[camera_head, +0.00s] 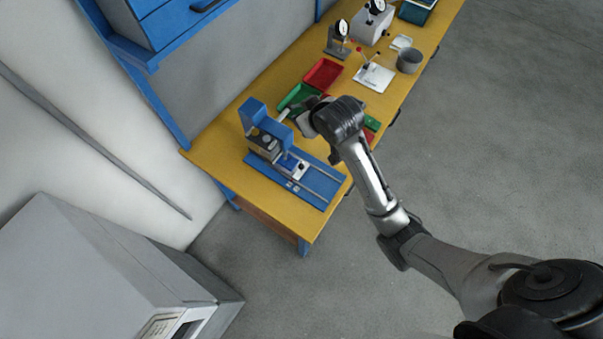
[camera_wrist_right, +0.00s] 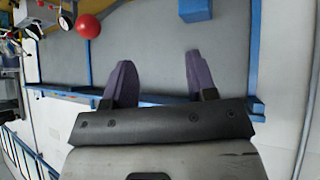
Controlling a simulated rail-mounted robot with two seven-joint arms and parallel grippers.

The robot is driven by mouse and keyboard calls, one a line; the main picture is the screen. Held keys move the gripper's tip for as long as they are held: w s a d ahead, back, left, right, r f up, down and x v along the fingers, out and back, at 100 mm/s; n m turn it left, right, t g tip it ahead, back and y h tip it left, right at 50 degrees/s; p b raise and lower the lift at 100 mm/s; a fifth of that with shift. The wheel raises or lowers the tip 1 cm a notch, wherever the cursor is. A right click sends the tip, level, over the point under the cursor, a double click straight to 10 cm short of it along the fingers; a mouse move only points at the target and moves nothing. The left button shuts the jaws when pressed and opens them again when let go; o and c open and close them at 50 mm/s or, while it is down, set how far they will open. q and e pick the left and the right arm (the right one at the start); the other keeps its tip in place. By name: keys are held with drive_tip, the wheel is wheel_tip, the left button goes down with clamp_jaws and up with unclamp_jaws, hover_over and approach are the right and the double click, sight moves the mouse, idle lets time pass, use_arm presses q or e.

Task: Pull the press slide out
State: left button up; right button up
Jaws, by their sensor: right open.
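The blue press (camera_head: 256,120) stands on the near left end of the yellow bench, with a dark block low in its frame. Its blue base with two pale rails (camera_head: 313,185) runs toward the bench's front edge. A small pale block (camera_head: 300,169) sits by the rails near the press; I cannot tell whether it is part of the slide. My right gripper (camera_head: 300,115) is above the bench, just right of the press and apart from the rails. In the right wrist view the gripper (camera_wrist_right: 160,82) is open with nothing between its fingers. My left gripper is not in view.
A green tray (camera_head: 297,96) and a red tray (camera_head: 323,73) lie behind my right gripper. A white fixture (camera_head: 374,77), a grey cup (camera_head: 409,61) and dial gauges stand farther along. A red ball (camera_wrist_right: 88,26) shows in the wrist view. The floor in front of the bench is clear.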

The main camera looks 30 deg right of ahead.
drive_tip(key=w+d+f+m+g+b, duration=0.1)
drive_tip(key=w+d+f+m+g, duration=0.15)
drive_tip(key=w+f, duration=0.4)
drive_tip(key=m+g+y, duration=0.2)
drive_tip(key=m+g, duration=0.3)
approach(302, 165)
drive_tip(key=f, duration=0.2)
drive_tip(key=f+b, duration=0.1)
drive_tip(key=f, duration=0.2)
drive_tip(key=a+f, duration=0.1)
drive_tip(key=f, duration=0.2)
drive_tip(key=shift+w+f+b, duration=0.2)
drive_tip(key=shift+w+b, duration=0.1)
drive_tip(key=shift+w, duration=0.1)
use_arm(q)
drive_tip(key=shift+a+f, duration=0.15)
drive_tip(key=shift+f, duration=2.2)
use_arm(e)
drive_tip(key=shift+w+a+f, duration=0.15)
drive_tip(key=shift+f, duration=0.85)
drive_tip(key=shift+c, duration=0.2)
drive_tip(key=c, duration=0.6)
clamp_jaws()
